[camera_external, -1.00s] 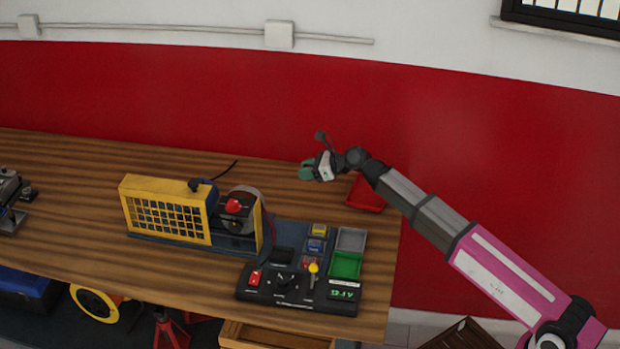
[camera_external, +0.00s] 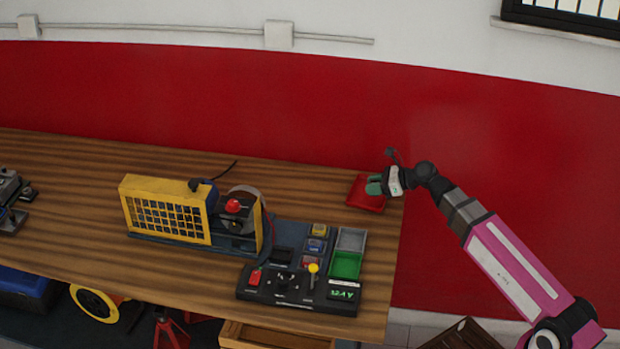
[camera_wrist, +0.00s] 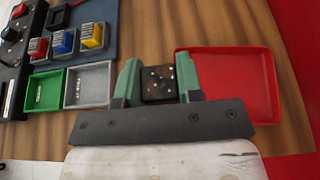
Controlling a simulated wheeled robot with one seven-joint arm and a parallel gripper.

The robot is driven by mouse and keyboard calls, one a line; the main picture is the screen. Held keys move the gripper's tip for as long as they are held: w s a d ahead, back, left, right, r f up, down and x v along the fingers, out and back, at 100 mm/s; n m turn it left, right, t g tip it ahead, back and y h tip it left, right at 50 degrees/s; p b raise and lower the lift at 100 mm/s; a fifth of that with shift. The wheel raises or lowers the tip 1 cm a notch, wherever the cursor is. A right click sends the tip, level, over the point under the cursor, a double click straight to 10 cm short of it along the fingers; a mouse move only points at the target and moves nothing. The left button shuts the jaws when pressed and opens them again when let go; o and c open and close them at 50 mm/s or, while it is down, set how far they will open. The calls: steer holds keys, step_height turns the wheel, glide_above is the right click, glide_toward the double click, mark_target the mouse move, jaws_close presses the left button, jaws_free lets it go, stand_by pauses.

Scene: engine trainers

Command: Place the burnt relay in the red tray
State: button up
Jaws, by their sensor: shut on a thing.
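My gripper (camera_wrist: 157,85) has green fingers and is shut on a small black block, the relay (camera_wrist: 158,82), seen between the fingertips in the wrist view. I cannot tell from its look whether it is burnt. The red tray (camera_wrist: 220,56) lies just right of the gripper in the wrist view, and nothing shows in its visible part. In the external view my gripper (camera_external: 374,186) is over or close beside the red tray (camera_external: 366,203) at the table's right back. The held relay is not clear there.
A green tray (camera_wrist: 46,90) and a grey tray (camera_wrist: 87,87) sit on the trainer panel. Yellow, blue and red relays (camera_wrist: 66,42) stand in sockets beside them. The yellow guarded engine trainer (camera_external: 165,212) stands on the wooden table (camera_external: 80,240).

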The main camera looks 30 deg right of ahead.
glide_above(376, 201)
step_height(376, 201, down, 3)
steer(key=shift+f, duration=2.25)
steer(key=shift+f, duration=0.15)
steer(key=o, duration=0.9)
